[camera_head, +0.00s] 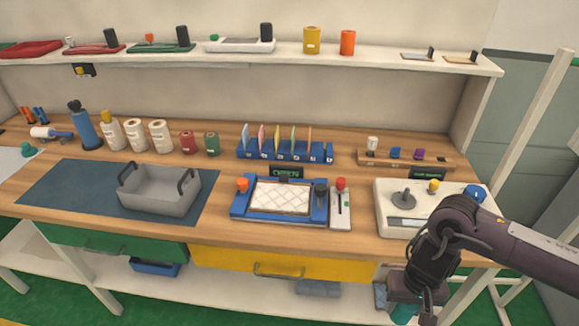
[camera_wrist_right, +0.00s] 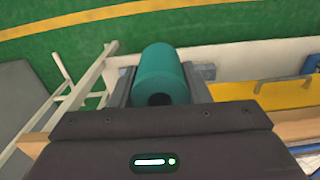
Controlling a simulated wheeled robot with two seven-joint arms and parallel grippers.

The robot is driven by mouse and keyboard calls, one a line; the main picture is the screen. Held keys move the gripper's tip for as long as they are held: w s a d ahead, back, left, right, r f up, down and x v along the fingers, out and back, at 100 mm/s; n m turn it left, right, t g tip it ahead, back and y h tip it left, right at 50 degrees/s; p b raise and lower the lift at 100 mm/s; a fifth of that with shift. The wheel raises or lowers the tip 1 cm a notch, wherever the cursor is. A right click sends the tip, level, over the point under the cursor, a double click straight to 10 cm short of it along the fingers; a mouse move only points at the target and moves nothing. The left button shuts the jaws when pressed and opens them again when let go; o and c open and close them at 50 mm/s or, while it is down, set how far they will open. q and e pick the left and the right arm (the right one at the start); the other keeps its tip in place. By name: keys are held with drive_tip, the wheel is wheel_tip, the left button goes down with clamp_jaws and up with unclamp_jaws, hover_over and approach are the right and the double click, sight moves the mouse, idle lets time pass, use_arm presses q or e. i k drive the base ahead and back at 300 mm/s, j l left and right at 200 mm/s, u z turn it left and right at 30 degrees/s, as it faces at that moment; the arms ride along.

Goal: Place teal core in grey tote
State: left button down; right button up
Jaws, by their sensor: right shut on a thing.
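The teal core (camera_wrist_right: 163,75) is a teal cylinder with a dark hole in its end, held between the fingers of my right gripper (camera_wrist_right: 158,92). In the head view my right gripper (camera_head: 404,305) is low at the bottom right, in front of the workbench and below its top, and the teal core (camera_head: 404,313) shows only partly there. The grey tote (camera_head: 158,205) stands on the dark blue mat at the left of the bench, upright, with two dark handles; it looks empty. My left gripper is not in view.
A blue frame with a quilted pad (camera_head: 282,197) and a white machine with knobs (camera_head: 388,215) stand on the bench between my right gripper and the tote. Bottles and rolls (camera_head: 160,137) line the back. The dark mat (camera_head: 65,190) has free room left of the tote.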

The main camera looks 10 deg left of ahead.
sight(164, 197)
drive_tip(key=j, duration=2.75)
drive_tip(key=i, duration=0.05)
